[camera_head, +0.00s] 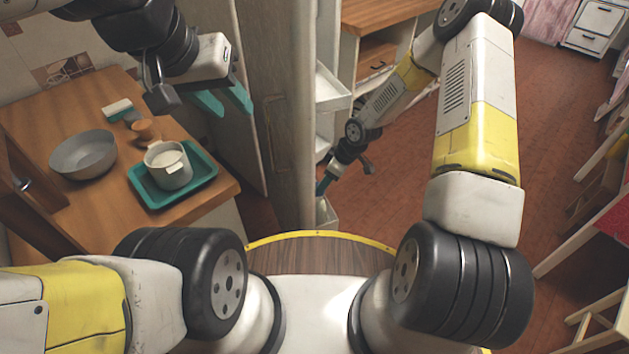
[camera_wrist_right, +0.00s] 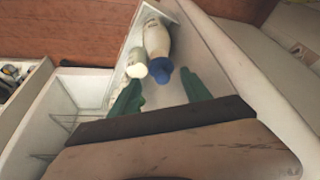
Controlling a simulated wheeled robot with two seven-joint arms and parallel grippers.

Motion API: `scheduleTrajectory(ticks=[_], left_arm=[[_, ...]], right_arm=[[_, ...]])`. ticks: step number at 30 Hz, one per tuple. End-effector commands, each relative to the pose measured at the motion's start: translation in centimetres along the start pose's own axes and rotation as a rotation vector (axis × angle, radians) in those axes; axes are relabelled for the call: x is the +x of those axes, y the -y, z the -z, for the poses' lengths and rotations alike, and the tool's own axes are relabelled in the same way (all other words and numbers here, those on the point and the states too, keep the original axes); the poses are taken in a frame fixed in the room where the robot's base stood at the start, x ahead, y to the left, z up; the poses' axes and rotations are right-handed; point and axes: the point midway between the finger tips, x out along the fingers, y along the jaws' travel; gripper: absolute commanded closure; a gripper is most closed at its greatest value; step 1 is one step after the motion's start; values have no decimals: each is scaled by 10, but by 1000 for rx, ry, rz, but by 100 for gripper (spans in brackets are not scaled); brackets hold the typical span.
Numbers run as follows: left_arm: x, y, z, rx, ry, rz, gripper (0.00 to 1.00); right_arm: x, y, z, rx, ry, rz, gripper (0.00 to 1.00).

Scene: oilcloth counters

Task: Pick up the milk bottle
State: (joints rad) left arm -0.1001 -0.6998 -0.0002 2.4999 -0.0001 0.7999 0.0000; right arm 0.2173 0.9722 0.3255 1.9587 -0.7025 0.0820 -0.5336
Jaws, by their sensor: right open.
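In the right wrist view, a cream bottle with a blue cap (camera_wrist_right: 157,38) stands in a white door shelf; it looks like the milk bottle. My right gripper (camera_wrist_right: 160,93) is open, its green fingers apart and short of the bottle, with nothing between the tips. In the head view my right gripper (camera_head: 322,187) is small and partly hidden beside the white door shelves. The bottle cannot be made out there. My left gripper (camera_head: 224,102) is open and empty, its teal fingers above the right edge of the wooden counter.
A smaller pale container (camera_wrist_right: 136,63) stands close beside the bottle. The white door shelf (camera_head: 330,90) and a tall upright panel (camera_head: 298,120) border the right arm. The counter (camera_head: 85,210) holds a grey bowl (camera_head: 83,155), a teal tray (camera_head: 205,192) and a pot (camera_head: 167,166).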

Motion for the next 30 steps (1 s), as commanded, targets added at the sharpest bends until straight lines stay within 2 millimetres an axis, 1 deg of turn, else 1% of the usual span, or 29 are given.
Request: scheduleTrajectory(ticks=[1,8,12,15,18,24,26,30], left_arm=[[0,0,0,0,0,0,64],[0,0,0,0,0,0,64],[0,0,0,0,0,0,64],[0,0,0,0,0,0,64],[0,0,0,0,0,0,64],[0,0,0,0,0,0,64],[0,0,0,0,0,0,64],[0,0,0,0,0,0,64]], right_arm=[[7,1,0,-1,1,2,44],[34,0,1,-2,2,3,44],[56,0,2,-1,3,2,44],[67,-1,1,0,2,1,44],[72,-2,2,0,2,0,44],[71,-2,2,1,2,0,44],[71,-2,2,1,2,0,56],[71,-2,1,1,2,0,83]])
